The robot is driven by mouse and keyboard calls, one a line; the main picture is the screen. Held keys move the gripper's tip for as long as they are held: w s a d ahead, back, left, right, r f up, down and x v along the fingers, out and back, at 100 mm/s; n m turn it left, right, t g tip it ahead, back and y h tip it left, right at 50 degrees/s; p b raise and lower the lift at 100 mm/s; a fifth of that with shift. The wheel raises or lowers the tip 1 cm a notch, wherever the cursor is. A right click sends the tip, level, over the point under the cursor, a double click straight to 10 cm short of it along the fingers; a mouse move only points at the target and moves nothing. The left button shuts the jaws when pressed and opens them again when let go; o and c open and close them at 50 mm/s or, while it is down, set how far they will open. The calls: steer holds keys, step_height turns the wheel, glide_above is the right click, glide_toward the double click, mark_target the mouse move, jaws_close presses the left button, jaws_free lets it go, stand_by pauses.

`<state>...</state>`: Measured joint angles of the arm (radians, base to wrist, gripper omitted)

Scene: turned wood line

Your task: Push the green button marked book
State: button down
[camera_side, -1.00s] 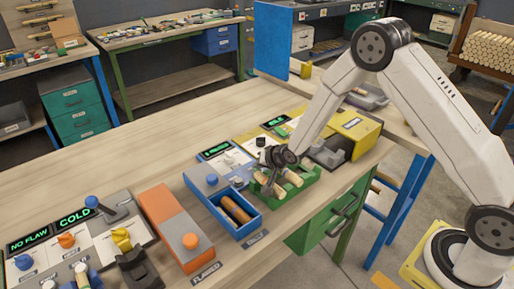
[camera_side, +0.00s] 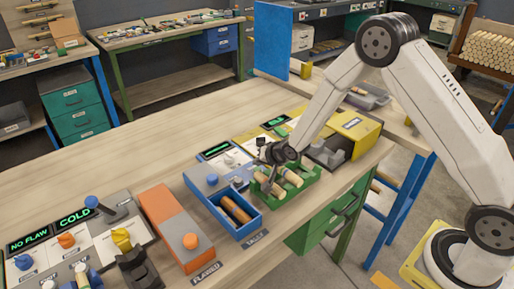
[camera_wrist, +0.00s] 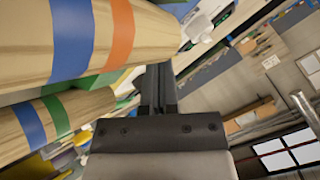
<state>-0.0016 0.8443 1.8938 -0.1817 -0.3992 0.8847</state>
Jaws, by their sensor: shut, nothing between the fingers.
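My gripper (camera_side: 266,158) is low over the back of the green tray (camera_side: 297,190) in the side view. In the wrist view my dark fingers (camera_wrist: 157,85) are together with nothing between them. A turned wood piece with blue and orange bands (camera_wrist: 95,35) fills the upper left of the wrist view, close beside the fingers. Another piece with green and blue bands (camera_wrist: 50,118) lies below it. I cannot make out a green button marked book in either view; my gripper covers part of the panel behind the tray. Whether the fingertips touch anything cannot be told.
A blue tray (camera_side: 232,231) with brown pieces and a blue button (camera_side: 212,180) stand left of the green tray.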

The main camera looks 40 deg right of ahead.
steer(key=shift+r, duration=0.1)
stand_by(0.3)
steer(key=shift+r, duration=2.5)
steer(key=shift+s, duration=0.1)
steer(key=s+r+n+g, duration=0.3)
steer(key=s+n, duration=0.1)
steer(key=s, duration=0.9)
steer(key=s+d+r+n+g+h, duration=0.1)
steer(key=s+r+n+g, duration=0.2)
steer(key=s, duration=1)
steer(key=shift+d+n+g, duration=0.15)
steer(key=shift+n+g, duration=0.15)
steer(key=shift+n, duration=0.1)
